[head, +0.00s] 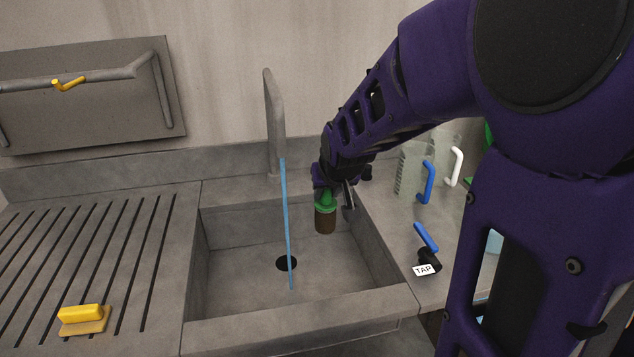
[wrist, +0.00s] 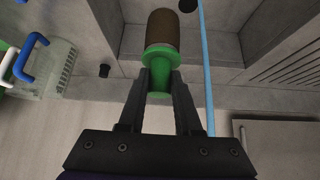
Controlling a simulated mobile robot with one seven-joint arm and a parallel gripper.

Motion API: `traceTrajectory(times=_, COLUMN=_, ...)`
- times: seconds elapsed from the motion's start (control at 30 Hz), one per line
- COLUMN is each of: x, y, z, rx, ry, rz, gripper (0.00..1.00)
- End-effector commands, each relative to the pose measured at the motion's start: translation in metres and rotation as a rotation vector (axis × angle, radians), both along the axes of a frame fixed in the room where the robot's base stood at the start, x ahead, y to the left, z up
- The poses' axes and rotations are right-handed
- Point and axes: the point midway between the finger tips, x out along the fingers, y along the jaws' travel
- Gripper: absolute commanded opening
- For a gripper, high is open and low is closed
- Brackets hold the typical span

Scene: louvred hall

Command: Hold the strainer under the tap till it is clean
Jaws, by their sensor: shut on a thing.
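The strainer (head: 325,218) has a green collar and grip above a brown cylindrical body. My gripper (head: 333,187) is shut on its green grip and holds it upright over the right half of the sink (head: 235,283). The wrist view shows the strainer (wrist: 165,32) between my gripper's fingers (wrist: 160,80). The tap (head: 274,120) is running: a thin blue water stream (head: 286,215) falls near the drain (head: 286,263). The stream passes left of the strainer in the head view, with a gap between them. The strainer's body looks brown all over the side I see.
A blue lever (head: 426,237) with a TAP label (head: 425,270) is on the right counter. Clear containers with blue (head: 428,182) and white (head: 454,167) handles stand behind it. A yellow block (head: 82,314) lies on the slatted drainboard (head: 120,250). The sink's left half is free apart from the stream.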

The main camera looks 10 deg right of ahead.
Motion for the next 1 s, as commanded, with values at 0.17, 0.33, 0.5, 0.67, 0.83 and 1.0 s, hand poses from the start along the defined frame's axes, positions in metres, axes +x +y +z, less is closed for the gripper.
traceTrajectory(times=0.17, x=0.008, y=0.013, z=-0.007, rx=-0.002, ry=-0.002, rz=0.002, gripper=0.00)
traceTrajectory(times=0.33, x=0.015, y=0.025, z=-0.010, rx=-0.002, ry=-0.003, rz=0.002, gripper=0.00)
traceTrajectory(times=0.5, x=0.024, y=0.039, z=-0.013, rx=-0.002, ry=-0.002, rz=0.004, gripper=0.00)
traceTrajectory(times=0.67, x=0.032, y=0.052, z=-0.016, rx=-0.002, ry=-0.003, rz=0.002, gripper=0.00)
traceTrajectory(times=0.83, x=0.040, y=0.065, z=-0.019, rx=-0.001, ry=-0.002, rz=0.002, gripper=0.00)
traceTrajectory(times=1.0, x=0.046, y=0.075, z=-0.018, rx=-0.002, ry=-0.001, rz=0.002, gripper=0.00)
